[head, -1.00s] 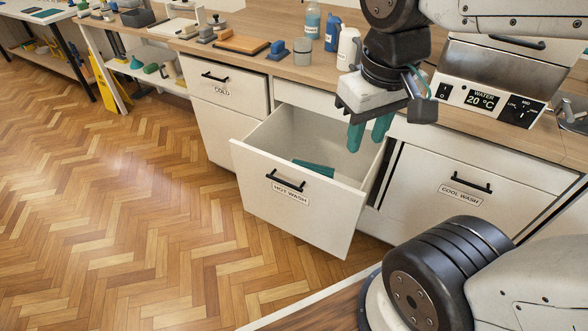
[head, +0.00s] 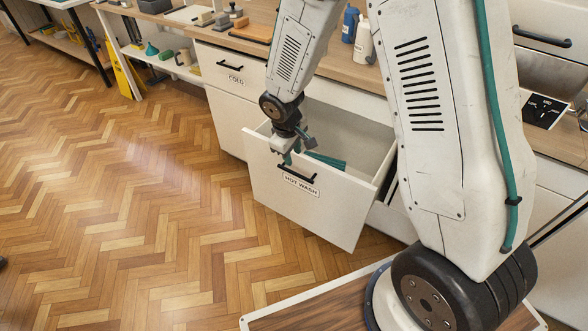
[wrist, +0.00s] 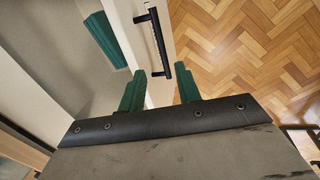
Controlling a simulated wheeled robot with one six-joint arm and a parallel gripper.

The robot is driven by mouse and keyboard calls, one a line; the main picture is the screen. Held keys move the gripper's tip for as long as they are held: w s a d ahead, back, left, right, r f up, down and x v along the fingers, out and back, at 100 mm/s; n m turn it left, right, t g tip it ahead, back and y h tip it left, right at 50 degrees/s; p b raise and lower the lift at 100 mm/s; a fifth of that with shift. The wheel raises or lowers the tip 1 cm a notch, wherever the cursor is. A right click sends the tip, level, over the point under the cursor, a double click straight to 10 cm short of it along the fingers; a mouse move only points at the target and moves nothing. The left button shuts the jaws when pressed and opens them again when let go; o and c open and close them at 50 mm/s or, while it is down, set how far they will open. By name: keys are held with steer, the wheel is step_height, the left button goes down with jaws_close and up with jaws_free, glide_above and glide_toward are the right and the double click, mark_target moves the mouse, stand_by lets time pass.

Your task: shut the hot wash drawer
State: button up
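The hot wash drawer (head: 335,212) is pulled well out from the counter, its label on the white front panel. My gripper (head: 291,158) points down at the top of the drawer front, close to the handle. In the wrist view its two green fingertips (wrist: 160,82) stand apart with nothing held between them. The handle (wrist: 153,38) shows just ahead of the fingers; I cannot tell whether they touch it. A green item (head: 326,160) lies inside the drawer, also in the wrist view (wrist: 104,38).
The cold drawer (head: 232,72) to the left is shut. Bottles (head: 363,42) and small items stand on the wooden counter (head: 330,62). A yellow floor sign (head: 122,68) stands farther left. The parquet (head: 150,210) in front of the drawer is clear.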

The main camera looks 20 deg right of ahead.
mark_target(295, 173)
steer(key=f, duration=0.5)
steer(key=w+d+f, duration=0.1)
steer(key=f, duration=0.2)
steer(key=shift+f, duration=0.35)
jaws_close()
